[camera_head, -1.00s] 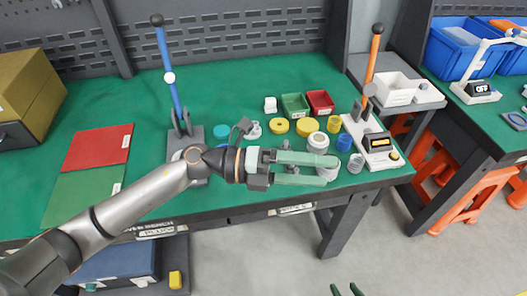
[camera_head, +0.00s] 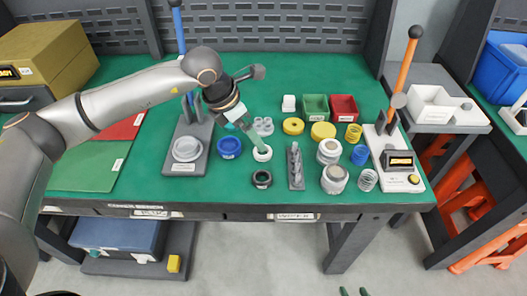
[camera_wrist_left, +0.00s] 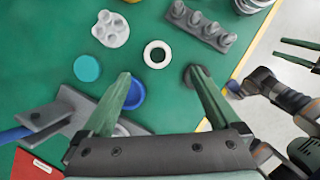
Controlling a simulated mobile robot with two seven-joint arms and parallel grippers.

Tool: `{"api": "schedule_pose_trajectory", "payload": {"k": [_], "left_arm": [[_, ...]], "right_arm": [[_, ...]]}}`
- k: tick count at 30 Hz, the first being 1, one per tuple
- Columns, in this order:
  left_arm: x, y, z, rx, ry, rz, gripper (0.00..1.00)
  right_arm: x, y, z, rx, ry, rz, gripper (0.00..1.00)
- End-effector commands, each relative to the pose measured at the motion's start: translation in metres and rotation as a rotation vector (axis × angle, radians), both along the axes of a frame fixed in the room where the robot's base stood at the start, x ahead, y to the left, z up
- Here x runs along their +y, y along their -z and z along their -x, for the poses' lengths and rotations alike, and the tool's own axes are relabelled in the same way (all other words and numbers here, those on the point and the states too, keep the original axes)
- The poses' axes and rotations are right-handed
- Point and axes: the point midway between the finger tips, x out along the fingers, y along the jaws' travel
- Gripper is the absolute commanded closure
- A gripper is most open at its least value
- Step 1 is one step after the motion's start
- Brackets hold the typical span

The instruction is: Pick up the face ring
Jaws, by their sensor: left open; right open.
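A white ring (camera_head: 262,154), which looks like the face ring, lies flat on the green bench top; it also shows in the left wrist view (camera_wrist_left: 157,54). My left gripper (camera_head: 257,143) hangs above the bench beside the ring, its green fingers pointing down. In the left wrist view the left gripper (camera_wrist_left: 160,80) is open and empty, with the ring ahead of the gap between its fingertips, apart from them. My right gripper (camera_head: 350,291) shows only as two separated fingertips at the bottom edge, over the floor; it also shows open in the left wrist view (camera_wrist_left: 299,55).
A blue round part (camera_head: 229,147) and a dark ring (camera_head: 262,179) lie close to the white ring. A grey peg stand (camera_head: 296,168) stands to its right. A lever press (camera_head: 186,150) is at left. Several jars, red and green bins, and another lever device (camera_head: 392,158) are at right.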

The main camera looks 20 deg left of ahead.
Motion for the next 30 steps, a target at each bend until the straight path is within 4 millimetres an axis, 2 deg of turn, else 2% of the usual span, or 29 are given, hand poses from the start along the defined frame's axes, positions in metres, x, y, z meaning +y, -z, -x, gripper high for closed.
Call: {"api": "schedule_pose_trajectory", "payload": {"k": [3,11,19,29,30], "left_arm": [[-0.006,0.020,-0.006,0.003,0.001,0.001,0.04],[-0.010,0.039,-0.013,0.002,0.002,0.003,0.04],[-0.016,0.075,-0.027,0.002,0.003,0.004,0.04],[-0.018,0.082,-0.029,0.000,0.002,0.004,0.04],[-0.018,0.082,-0.029,0.001,0.002,0.004,0.08]], "right_arm": [[0.000,0.000,0.001,0.001,0.001,0.000,0.50],[0.000,0.000,0.002,0.003,0.001,0.001,0.50],[-0.002,0.001,0.004,0.008,0.004,0.002,0.50],[-0.002,0.001,0.004,0.008,0.007,0.003,0.50],[-0.002,0.001,0.004,0.008,0.007,0.003,0.50]]}}
